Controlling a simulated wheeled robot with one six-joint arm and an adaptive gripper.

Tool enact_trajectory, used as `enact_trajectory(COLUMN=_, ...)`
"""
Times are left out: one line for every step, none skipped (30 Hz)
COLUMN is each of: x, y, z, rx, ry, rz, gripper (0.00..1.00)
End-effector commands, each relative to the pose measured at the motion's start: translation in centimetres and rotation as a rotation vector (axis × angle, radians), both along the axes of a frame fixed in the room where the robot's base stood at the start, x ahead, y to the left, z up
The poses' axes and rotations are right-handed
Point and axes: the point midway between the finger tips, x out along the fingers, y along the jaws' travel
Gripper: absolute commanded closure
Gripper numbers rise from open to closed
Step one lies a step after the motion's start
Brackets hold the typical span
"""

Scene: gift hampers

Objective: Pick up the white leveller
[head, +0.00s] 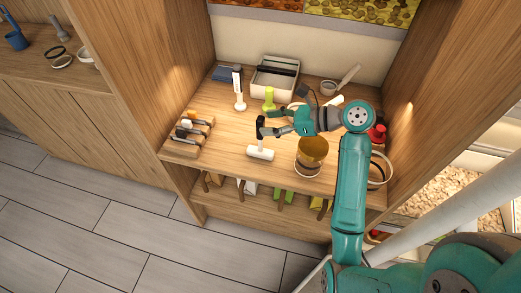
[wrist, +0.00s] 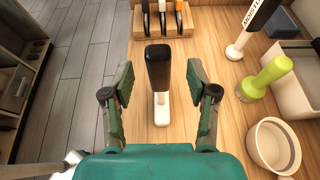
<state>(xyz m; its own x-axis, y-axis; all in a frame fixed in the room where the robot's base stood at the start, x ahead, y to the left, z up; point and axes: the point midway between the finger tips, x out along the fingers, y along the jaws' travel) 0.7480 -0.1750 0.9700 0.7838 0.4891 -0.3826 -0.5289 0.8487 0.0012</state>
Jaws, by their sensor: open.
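The white leveller stands upright on the wooden counter, with a white bar-shaped base (head: 260,153) and a black handle. In the wrist view its black handle (wrist: 158,68) rises in the middle, and its white foot shows below. My gripper (wrist: 160,82) is open, with one finger on each side of the handle and a gap on both sides. In the head view my gripper (head: 268,131) comes in from the right at handle height, and its fingers partly overlap the handle.
A wooden rack (head: 187,131) with dark-handled tools is at left. A white-and-black upright tool (head: 239,90), a lime-green tool (head: 269,99) and a white bin (head: 275,78) stand behind. An amber jar (head: 311,155) is close at right. The counter's front edge is near the leveller.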

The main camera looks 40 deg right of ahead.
Motion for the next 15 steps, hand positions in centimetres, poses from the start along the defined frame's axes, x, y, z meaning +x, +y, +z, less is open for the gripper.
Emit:
enact_trajectory(x=0.6, y=0.6, z=-0.3, rx=0.001, ry=0.002, rz=0.004, gripper=0.42)
enact_trajectory(x=0.9, y=0.8, z=-0.4, rx=0.000, ry=0.001, rz=0.004, gripper=0.42)
enact_trajectory(x=1.3, y=1.1, z=-0.6, rx=0.001, ry=0.000, rz=0.004, gripper=0.42)
enact_trajectory(x=1.6, y=1.3, z=-0.7, rx=0.000, ry=0.000, rz=0.003, gripper=0.42)
enact_trajectory(x=1.9, y=1.4, z=-0.8, rx=0.000, ry=0.001, rz=0.003, gripper=0.42)
enact_trajectory(x=2.2, y=1.6, z=-1.0, rx=0.000, ry=0.001, rz=0.003, gripper=0.42)
enact_trajectory(x=2.4, y=1.7, z=-1.1, rx=-0.001, ry=0.001, rz=0.002, gripper=0.42)
enact_trajectory(x=2.5, y=1.7, z=-1.2, rx=0.000, ry=0.000, rz=0.001, gripper=0.42)
enact_trajectory(x=2.6, y=1.8, z=-1.2, rx=-0.001, ry=0.000, rz=0.000, gripper=0.42)
enact_trajectory(x=2.7, y=1.8, z=-1.2, rx=-0.001, ry=0.000, rz=0.000, gripper=0.42)
enact_trajectory(x=2.7, y=1.8, z=-1.2, rx=-0.001, ry=0.000, rz=0.000, gripper=0.42)
enact_trajectory(x=2.7, y=1.8, z=-1.2, rx=-0.001, ry=0.000, rz=0.000, gripper=0.42)
enact_trajectory(x=2.7, y=1.8, z=-1.2, rx=-0.001, ry=0.000, rz=0.000, gripper=0.42)
enact_trajectory(x=2.7, y=1.8, z=-1.2, rx=-0.001, ry=0.000, rz=0.000, gripper=0.42)
enact_trajectory(x=2.7, y=1.8, z=-1.2, rx=-0.001, ry=0.000, rz=0.000, gripper=0.42)
